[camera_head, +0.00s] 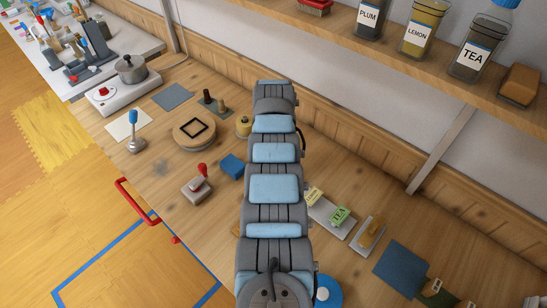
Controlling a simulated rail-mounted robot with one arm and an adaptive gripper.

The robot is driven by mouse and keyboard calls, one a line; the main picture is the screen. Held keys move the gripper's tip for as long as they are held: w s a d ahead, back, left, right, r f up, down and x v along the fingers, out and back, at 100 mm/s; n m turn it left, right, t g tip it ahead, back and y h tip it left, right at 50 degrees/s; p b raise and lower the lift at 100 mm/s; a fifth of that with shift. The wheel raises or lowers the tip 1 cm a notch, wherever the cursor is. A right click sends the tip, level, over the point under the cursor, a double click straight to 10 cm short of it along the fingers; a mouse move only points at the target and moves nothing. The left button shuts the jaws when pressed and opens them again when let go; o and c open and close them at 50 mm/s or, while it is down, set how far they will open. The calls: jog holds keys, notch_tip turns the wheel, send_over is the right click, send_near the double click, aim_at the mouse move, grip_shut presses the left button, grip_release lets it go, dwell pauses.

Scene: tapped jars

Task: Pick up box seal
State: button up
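No object carries a readable "box seal" name, so I cannot tell for certain which thing it is. A grey block with a red handle (198,186) stands nearer the counter's front edge. A blue-handled stamp-like tool (135,133) stands upright farther left. My blue and grey arm runs up the middle of the view and hides part of the counter. My gripper's fingers do not show.
A hot plate with a pot (131,72) stands at the back left. A blue block (232,166) lies close to my arm. A shelf (410,65) with jars overhangs the upper right.

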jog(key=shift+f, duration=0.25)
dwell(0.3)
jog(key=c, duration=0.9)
